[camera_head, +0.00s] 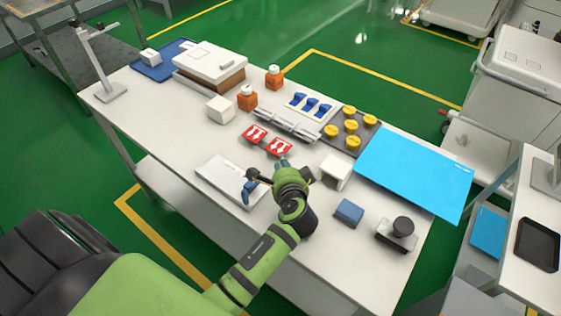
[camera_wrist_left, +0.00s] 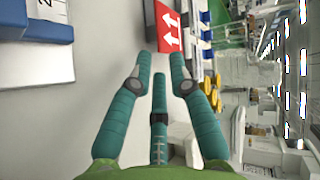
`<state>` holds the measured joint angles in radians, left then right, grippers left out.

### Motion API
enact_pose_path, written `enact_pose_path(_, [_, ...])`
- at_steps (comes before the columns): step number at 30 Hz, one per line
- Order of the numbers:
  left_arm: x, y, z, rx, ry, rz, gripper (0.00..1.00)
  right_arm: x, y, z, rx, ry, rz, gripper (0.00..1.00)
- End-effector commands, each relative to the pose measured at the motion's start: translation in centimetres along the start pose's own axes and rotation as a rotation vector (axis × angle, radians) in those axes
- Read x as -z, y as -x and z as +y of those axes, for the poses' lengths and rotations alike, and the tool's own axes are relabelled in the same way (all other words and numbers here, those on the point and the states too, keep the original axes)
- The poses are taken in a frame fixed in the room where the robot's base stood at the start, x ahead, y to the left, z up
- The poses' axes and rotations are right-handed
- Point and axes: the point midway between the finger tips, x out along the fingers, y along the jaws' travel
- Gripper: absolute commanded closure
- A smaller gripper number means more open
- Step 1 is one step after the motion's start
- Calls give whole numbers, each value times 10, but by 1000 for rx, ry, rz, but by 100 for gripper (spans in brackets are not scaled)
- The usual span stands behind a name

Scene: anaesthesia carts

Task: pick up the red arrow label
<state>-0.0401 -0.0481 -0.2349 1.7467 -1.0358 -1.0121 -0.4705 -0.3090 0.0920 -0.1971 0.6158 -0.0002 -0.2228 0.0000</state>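Two red labels with white arrows lie side by side on the white table in the head view, the left one (camera_head: 254,134) and the right one (camera_head: 279,146). My left gripper (camera_head: 284,164) is just on the near side of the right label. In the left wrist view its teal fingers (camera_wrist_left: 160,66) are spread with nothing between them. A red arrow label (camera_wrist_left: 168,27) shows just beyond the fingertips there, apart from them. My right gripper is not in view.
Silver bars (camera_head: 288,125) lie behind the labels, with blue clips (camera_head: 311,103) and yellow knobs (camera_head: 351,126) beyond. A white box (camera_head: 335,171) stands right of my gripper, near a cyan sheet (camera_head: 415,172). A white booklet (camera_head: 226,178) lies to the left.

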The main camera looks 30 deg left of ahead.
Motion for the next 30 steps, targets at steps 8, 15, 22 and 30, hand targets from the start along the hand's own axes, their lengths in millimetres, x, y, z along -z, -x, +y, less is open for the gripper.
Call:
enact_pose_path(8, [0,-32,0,1,0,-1,80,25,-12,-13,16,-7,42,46])
enact_pose_path(15, [0,-40,0,0,1,-1,80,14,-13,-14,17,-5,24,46])
enact_pose_path(22, [0,-40,0,0,1,-1,82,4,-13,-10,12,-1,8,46])
enact_pose_path(30, [-1,-40,0,-1,0,-1,100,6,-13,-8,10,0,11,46])
